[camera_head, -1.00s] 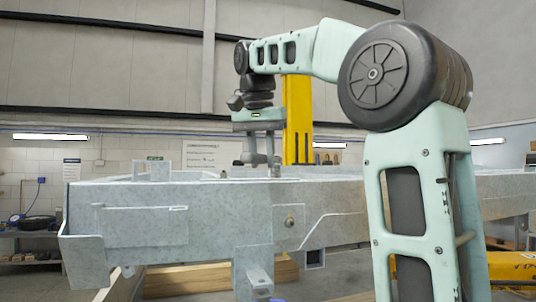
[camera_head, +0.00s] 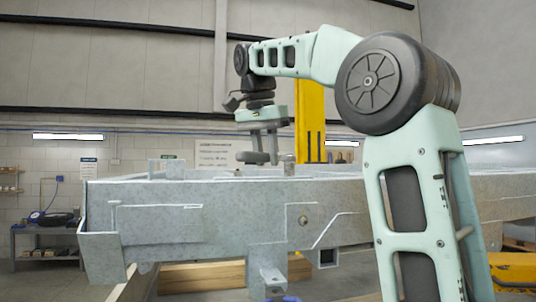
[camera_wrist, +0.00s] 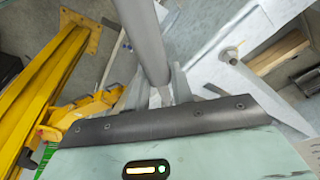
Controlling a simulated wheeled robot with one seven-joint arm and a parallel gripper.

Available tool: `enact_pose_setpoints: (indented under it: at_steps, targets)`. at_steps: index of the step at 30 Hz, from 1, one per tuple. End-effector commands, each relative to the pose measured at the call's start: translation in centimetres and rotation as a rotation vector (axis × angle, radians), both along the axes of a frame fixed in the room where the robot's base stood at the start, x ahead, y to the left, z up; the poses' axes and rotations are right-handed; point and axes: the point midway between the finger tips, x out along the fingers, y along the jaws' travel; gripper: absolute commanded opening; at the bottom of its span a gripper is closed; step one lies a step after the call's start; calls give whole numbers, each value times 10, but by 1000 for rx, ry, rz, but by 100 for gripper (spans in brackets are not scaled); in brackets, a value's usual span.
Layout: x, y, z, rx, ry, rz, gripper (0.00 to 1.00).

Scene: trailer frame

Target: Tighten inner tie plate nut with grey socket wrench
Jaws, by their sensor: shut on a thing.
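My gripper (camera_head: 265,156) is shut on the grey socket wrench (camera_head: 252,158), above the top of the galvanized trailer frame (camera_head: 250,210). In the wrist view the wrench's round grey shaft (camera_wrist: 147,40) runs from the top edge down between the fingers of my gripper (camera_wrist: 160,92). The wrench's socket end is hard to make out. A bolt with a nut (camera_wrist: 230,55) stands on a pale metal part to the right of the wrench, apart from it. I cannot tell whether this is the inner tie plate nut.
A yellow post (camera_head: 309,120) stands behind the frame; yellow equipment (camera_wrist: 60,70) fills the left of the wrist view. Timber (camera_head: 205,275) lies under the frame. A shelf unit (camera_head: 45,240) stands at the far left. The air above the frame's left end is clear.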

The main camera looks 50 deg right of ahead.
Motion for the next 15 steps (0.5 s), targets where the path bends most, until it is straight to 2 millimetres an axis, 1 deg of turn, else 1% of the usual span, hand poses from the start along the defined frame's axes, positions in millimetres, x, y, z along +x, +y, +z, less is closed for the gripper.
enact_pose_setpoints:
  at_steps: [2, 9, 15]
  targets:
    - [1, 0, 1, -1, -1, -8, 0]
    - [15, 2, 0, -1, -1, -121, 0]
    - [19, 3, 1, -1, -2, -161, 0]
